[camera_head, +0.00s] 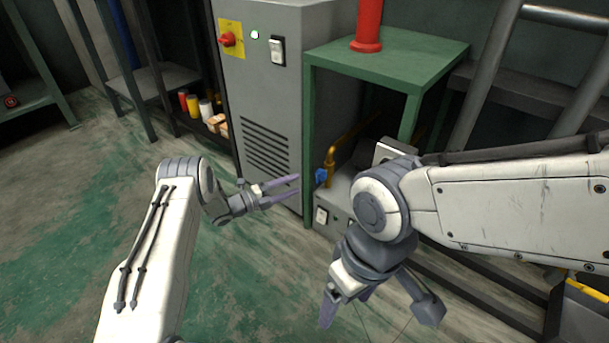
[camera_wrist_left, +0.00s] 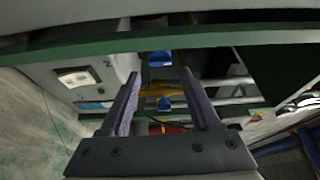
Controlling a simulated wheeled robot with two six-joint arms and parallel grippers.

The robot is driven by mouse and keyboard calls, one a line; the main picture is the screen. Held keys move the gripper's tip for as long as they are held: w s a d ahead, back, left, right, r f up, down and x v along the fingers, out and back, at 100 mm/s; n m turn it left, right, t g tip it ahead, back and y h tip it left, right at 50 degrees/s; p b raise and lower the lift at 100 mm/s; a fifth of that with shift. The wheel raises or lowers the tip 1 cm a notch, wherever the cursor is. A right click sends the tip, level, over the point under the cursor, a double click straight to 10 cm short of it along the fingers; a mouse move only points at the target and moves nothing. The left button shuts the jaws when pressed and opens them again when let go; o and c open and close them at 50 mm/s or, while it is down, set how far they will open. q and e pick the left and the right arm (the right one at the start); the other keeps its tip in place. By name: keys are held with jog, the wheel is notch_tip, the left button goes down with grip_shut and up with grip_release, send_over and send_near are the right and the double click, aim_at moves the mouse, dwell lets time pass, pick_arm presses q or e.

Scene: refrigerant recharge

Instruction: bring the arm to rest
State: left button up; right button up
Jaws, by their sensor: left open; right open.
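My left gripper (camera_head: 297,186) is open and empty in the head view, in front of the grey cabinet's lower right side. In the left wrist view its two fingers (camera_wrist_left: 160,74) stand apart. A blue valve handle (camera_wrist_left: 160,58) and a yellow pipe (camera_wrist_left: 178,88) show between and beyond them, with no visible contact. My right gripper (camera_head: 345,307) is open, pointing down at the lower middle of the head view. No object shows between its fingers. The right arm crosses in from the right, hiding part of the unit under the green table.
The grey cabinet (camera_head: 268,100) has a red switch (camera_head: 228,40) and a lit green lamp. Beside it stands the green table (camera_head: 390,58) with a red cylinder (camera_head: 368,25) on top. Bottles (camera_head: 193,104) stand on a low shelf to the left. The floor at left is clear.

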pick_arm(q)
jog(key=shift+v, duration=1.2)
